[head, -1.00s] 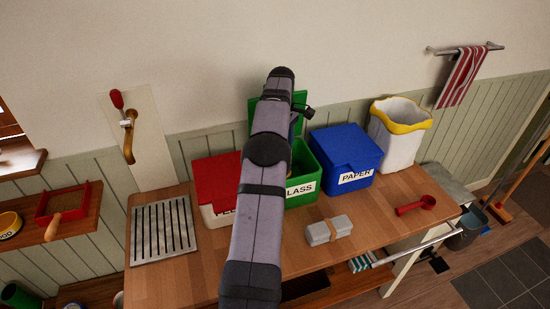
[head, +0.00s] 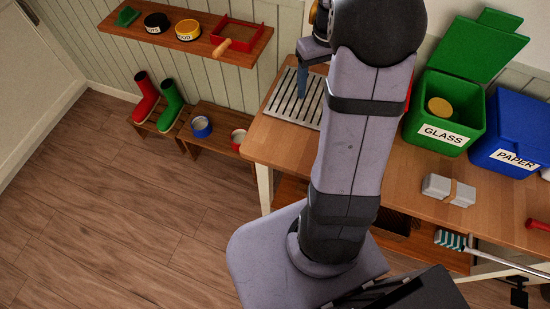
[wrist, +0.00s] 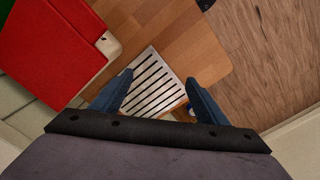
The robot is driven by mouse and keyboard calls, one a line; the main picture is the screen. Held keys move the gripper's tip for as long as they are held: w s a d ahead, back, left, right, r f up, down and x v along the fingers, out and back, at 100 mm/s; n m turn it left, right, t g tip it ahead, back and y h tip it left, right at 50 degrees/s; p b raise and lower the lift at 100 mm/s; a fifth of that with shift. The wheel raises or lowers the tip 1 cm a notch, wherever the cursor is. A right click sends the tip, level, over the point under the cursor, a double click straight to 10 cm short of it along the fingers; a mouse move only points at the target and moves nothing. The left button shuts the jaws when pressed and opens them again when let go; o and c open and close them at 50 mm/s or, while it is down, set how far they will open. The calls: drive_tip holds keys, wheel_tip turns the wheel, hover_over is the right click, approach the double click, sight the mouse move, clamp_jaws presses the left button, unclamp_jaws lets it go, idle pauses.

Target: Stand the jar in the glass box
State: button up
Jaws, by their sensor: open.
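The green glass box (head: 445,132) stands on the wooden counter with its lid swung up. Inside it shows a round tan-yellow top (head: 439,106), which looks like the jar's lid facing up; the jar's body is hidden by the box walls. My gripper (head: 303,92) is over the slatted metal drain plate, to the left of the box and well apart from it. In the wrist view my gripper's two blue fingers (wrist: 158,98) are spread with nothing between them but the plate below.
The metal drain plate (head: 290,101) lies at the counter's left end. The blue paper box (head: 512,135) stands right of the glass box.

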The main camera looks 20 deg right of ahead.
drive_tip(key=s+a+f, duration=0.2)
drive_tip(key=s+a, duration=0.5)
drive_tip(key=a, duration=0.2)
drive_tip(key=s+a+f, duration=0.3)
drive_tip(key=s+a, duration=0.3)
drive_tip(key=a, duration=0.4)
drive_tip(key=shift+s+n, duration=0.3)
drive_tip(key=shift+s, duration=0.1)
drive_tip(key=shift+r, duration=0.1)
